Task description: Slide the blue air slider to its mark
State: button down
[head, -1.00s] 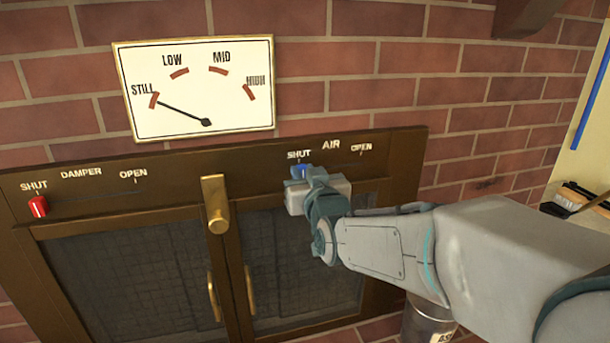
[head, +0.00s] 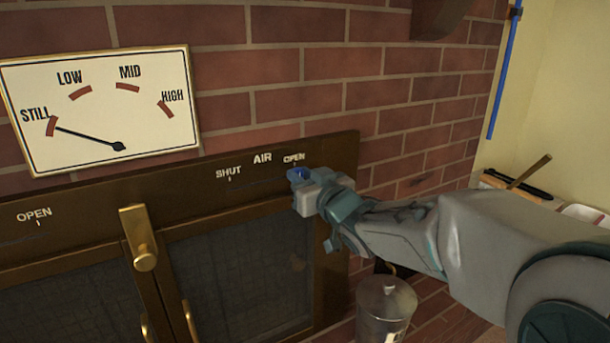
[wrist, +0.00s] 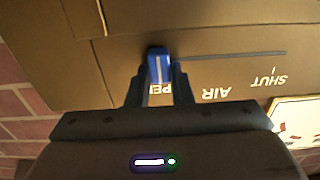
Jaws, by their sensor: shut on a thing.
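The blue air slider (head: 301,173) is at the OPEN end of the AIR track, just below the OPEN tick, on the brown frame (head: 190,196). In the wrist view the blue slider (wrist: 159,67) stands at the end of its dark slot, with the SHUT label at the other end. My gripper (wrist: 158,85) is shut on it, a finger on each side. In the head view my gripper (head: 300,180) hides part of the slider and the frame near it. The gauge (head: 105,108) has its needle close to STILL.
A brass latch (head: 138,238) sits between the two mesh doors. A metal canister (head: 385,308) stands on the floor below my arm. A brick wall (head: 300,65) is behind, and a shelf with a black-handled tool (head: 515,186) is at the right.

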jog(key=shift+w+d+r, duration=0.1)
jog(key=shift+d+r, duration=0.05)
jog(key=shift+r, duration=0.05)
jog(key=c, duration=1.3)
grip_release()
jog(key=shift+d+f, duration=0.1)
jog(key=shift+p+v, duration=1.1)
jog(key=shift+v, duration=5.75)
